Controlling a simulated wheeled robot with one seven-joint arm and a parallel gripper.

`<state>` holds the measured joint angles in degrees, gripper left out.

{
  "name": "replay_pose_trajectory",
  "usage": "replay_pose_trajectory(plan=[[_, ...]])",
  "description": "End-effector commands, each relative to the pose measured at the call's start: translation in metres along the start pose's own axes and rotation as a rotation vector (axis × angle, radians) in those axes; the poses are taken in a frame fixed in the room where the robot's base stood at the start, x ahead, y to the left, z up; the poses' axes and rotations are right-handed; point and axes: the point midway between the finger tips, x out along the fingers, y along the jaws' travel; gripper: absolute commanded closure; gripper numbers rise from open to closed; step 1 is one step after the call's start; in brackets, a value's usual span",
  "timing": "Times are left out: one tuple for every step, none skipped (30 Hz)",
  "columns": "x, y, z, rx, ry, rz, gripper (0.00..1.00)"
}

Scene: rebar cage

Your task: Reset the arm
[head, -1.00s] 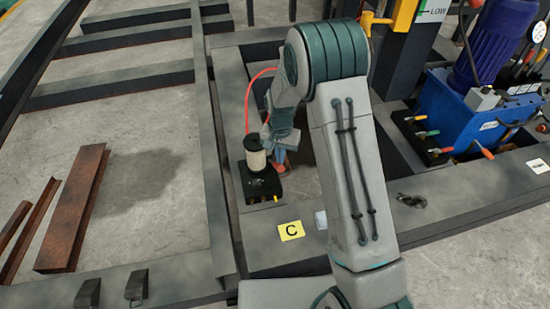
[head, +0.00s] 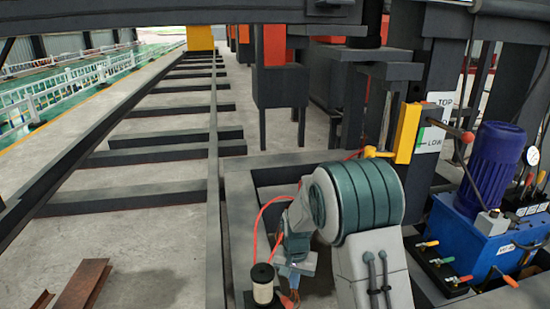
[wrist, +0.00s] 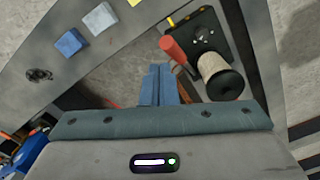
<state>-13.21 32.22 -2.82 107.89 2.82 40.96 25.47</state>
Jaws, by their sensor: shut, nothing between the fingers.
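My arm folds down in the lower middle of the head view, with my gripper (head: 291,287) low beside a spool (head: 263,284). In the wrist view my gripper (wrist: 160,72) shows two blue-grey fingers pressed together with nothing between them. The spool (wrist: 214,68) with its dark end stands on a black box (wrist: 196,30), just right of the fingers. A red cylinder (wrist: 181,48) lies between the spool and the fingertips in the picture. I cannot tell the exact gap between the fingers and these things.
A blue pump unit (head: 468,232) with valve handles stands at right, near a yellow bracket (head: 407,133) on a dark post. Long steel frame beams (head: 165,158) fill the left. A rusty channel (head: 83,284) lies lower left.

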Motion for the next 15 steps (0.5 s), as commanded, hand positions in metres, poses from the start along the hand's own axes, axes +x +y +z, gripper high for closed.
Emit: replay_pose_trajectory(plan=[[-0.036, 0.008, 0.005, -0.009, 0.016, -0.011, 1.0], [-0.051, 0.013, 0.009, -0.016, 0.023, -0.015, 1.0], [-0.07, 0.019, 0.015, -0.027, 0.031, -0.02, 1.0], [-0.084, 0.023, 0.019, -0.036, 0.038, -0.024, 1.0], [-0.098, 0.028, 0.024, -0.043, 0.045, -0.028, 1.0], [-0.115, 0.035, 0.03, -0.055, 0.054, -0.032, 1.0], [-0.128, 0.04, 0.035, -0.062, 0.062, -0.035, 1.0], [-0.14, 0.045, 0.04, -0.071, 0.068, -0.038, 1.0], [-0.156, 0.051, 0.048, -0.081, 0.077, -0.041, 1.0], [-0.168, 0.056, 0.053, -0.089, 0.085, -0.044, 1.0], [-0.179, 0.061, 0.059, -0.097, 0.093, -0.046, 1.0], [-0.194, 0.068, 0.067, -0.107, 0.103, -0.048, 1.0], [-0.205, 0.073, 0.073, -0.116, 0.11, -0.05, 1.0], [-0.215, 0.078, 0.079, -0.123, 0.117, -0.051, 1.0], [-0.229, 0.084, 0.088, -0.133, 0.128, -0.053, 1.0]])
